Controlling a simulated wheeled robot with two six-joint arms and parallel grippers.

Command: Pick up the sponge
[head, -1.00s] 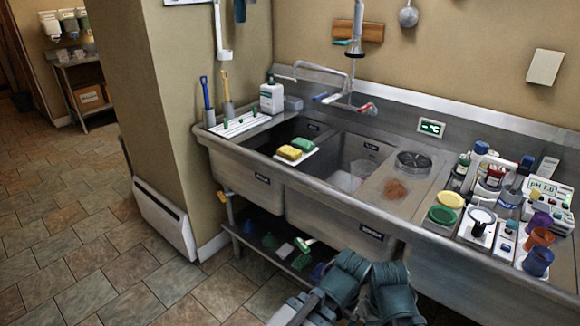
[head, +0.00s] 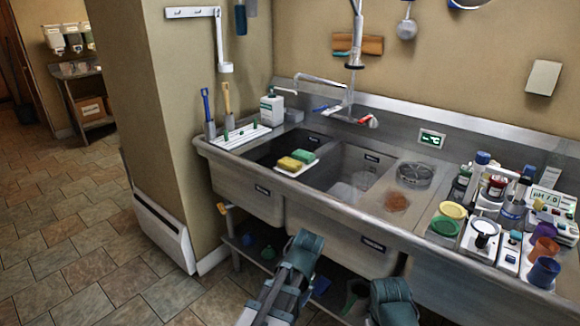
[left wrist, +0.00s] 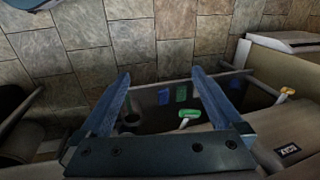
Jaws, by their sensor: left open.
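A yellow sponge (head: 289,164) and a green sponge (head: 304,156) lie side by side on a small white tray (head: 284,172) at the divider between the sink basins. My left gripper (left wrist: 161,85) is open in the left wrist view, with nothing between its two fingers. It points down over the floor and the under-sink shelf, apart from the sponges. In the head view my left arm is in front of the sink, below its front rim, and its fingers cannot be made out. The sponges are not in the left wrist view. My right arm shows at the bottom, its gripper out of frame.
The steel sink's front rim (head: 330,204) lies between my arms and the sponges. A soap bottle (head: 272,109) and a white rack (head: 240,136) stand at the left. Bottles, cups and meters crowd the right counter. A green brush (left wrist: 188,115) shows on the lower shelf.

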